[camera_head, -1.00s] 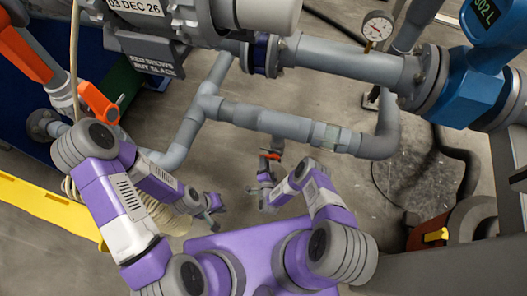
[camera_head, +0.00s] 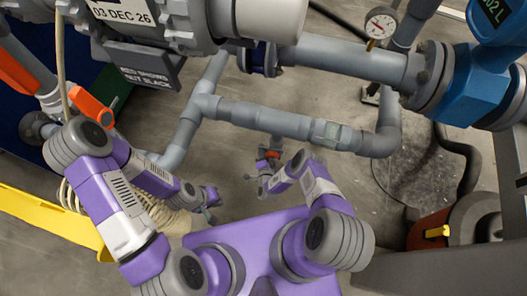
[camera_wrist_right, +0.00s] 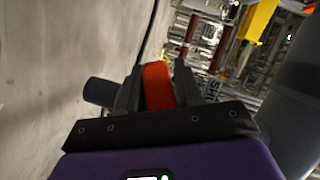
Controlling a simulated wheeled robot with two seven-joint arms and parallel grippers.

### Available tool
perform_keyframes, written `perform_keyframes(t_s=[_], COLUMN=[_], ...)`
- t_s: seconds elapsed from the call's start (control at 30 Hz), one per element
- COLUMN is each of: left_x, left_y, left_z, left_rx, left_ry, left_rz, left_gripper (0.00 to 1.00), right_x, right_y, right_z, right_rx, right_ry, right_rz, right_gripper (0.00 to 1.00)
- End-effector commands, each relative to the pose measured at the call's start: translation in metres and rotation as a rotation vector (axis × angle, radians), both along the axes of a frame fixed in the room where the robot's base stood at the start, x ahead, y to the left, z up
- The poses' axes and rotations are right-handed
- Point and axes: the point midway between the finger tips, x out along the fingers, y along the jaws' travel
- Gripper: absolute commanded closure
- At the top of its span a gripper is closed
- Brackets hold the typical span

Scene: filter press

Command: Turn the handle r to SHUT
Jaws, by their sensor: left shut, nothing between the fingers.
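A small valve with a red-orange handle (camera_head: 268,154) hangs below the grey horizontal pipe in the head view. I take this as handle r. My right gripper (camera_head: 263,182) is right below it. In the right wrist view, the orange handle (camera_wrist_right: 158,86) stands between the two dark fingers of my right gripper (camera_wrist_right: 160,80), close to both. I cannot tell whether the fingers press on it.
The grey pipe (camera_head: 262,120) runs just above the valve. Another orange lever (camera_head: 92,104) is at the left beside my left arm. A yellow rail (camera_head: 55,222), a coiled hose and a blue flow meter (camera_head: 468,80) stand further off. Floor is open beneath.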

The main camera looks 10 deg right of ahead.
Motion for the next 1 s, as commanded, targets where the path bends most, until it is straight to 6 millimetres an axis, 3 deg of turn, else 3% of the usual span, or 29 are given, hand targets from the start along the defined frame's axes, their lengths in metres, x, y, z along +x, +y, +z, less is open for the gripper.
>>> perform_keyframes(t_s=[0.83,0.87,1.0], left_x=[0.0001,0.0001,0.0001], left_y=[0.0001,0.0001,0.0001], left_z=[0.0001,0.0001,0.0001], left_rx=[0.0,0.0,0.0], left_ry=[0.0,0.0,0.0], left_rz=[0.0,0.0,0.0], left_gripper=[1.0,1.0,1.0], right_x=[0.0014,0.0015,0.0014], right_y=[0.0022,0.0022,0.0021], right_z=[0.0071,0.0072,0.007], right_rx=[0.108,0.108,0.108], right_ry=[-0.063,-0.063,-0.062], right_rz=[0.001,0.001,0.001], right_gripper=[1.0,0.61,0.59])
